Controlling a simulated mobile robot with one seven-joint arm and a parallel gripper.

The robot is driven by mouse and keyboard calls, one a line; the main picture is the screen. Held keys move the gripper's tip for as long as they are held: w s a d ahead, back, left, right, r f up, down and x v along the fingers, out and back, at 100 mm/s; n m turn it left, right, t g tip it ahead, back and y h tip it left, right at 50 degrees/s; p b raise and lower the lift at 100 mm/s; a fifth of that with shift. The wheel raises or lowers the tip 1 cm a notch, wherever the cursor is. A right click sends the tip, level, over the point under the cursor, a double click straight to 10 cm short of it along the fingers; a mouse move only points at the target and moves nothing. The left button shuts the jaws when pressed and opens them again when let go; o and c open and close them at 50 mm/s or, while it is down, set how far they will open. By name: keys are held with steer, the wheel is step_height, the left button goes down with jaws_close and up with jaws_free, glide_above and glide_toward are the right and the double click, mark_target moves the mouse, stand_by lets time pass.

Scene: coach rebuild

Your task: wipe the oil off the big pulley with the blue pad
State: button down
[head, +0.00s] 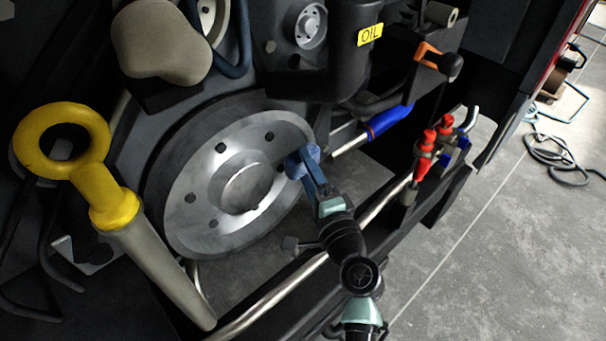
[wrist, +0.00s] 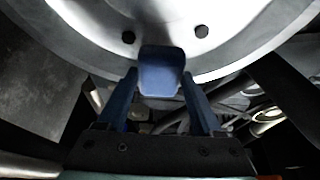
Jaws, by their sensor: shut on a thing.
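The big pulley (head: 205,210) is a round grey metal disc with a raised hub and several bolt holes, at the centre left of the head view. Its lower part fills the top of the wrist view (wrist: 215,55). My gripper (head: 305,168) is shut on the blue pad (head: 296,163), at the pulley's right side. In the wrist view the pad (wrist: 161,75) sits between the blue fingertips, overlapping the pulley's rim; I cannot tell if it touches. Darker smudges show on the pulley face, but I cannot tell oil from shading. The pad's front side is hidden.
A yellow ring handle (head: 95,190) stands at the left. A black housing with a yellow OIL label (head: 370,35) is above right. Open floor (head: 500,240) is at the right.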

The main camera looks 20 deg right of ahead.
mark_target(289, 173)
steer(key=shift+s+a+f+p, duration=0.1)
steer(key=shift+s+a+p, duration=0.3)
steer(key=shift+a, duration=0.5)
steer(key=shift+s+a+p, duration=0.15)
steer(key=shift+s+a, duration=0.3)
steer(key=shift+a, duration=0.4)
steer(key=shift+s, duration=0.1)
steer(key=shift+s+d+f, duration=0.1)
steer(key=shift+s+d, duration=0.05)
steer(key=shift+s, duration=0.15)
steer(key=shift+s+d+b, duration=0.2)
steer(key=shift+s+d, duration=0.1)
steer(key=shift+s, duration=0.5)
steer(key=shift+s+d+b, duration=0.15)
steer(key=shift+s+d, duration=0.15)
steer(key=shift+s, duration=0.5)
steer(key=shift+s+d+b, duration=0.2)
steer(key=shift+s+d, duration=0.1)
steer(key=shift+s, duration=0.5)
steer(key=shift+s+d+b, duration=0.2)
steer(key=shift+s+d, duration=0.05)
steer(key=shift+s, duration=0.5)
steer(key=shift+s+d+b, duration=0.15)
steer(key=shift+s+d, duration=0.1)
steer(key=shift+s, duration=0.45)
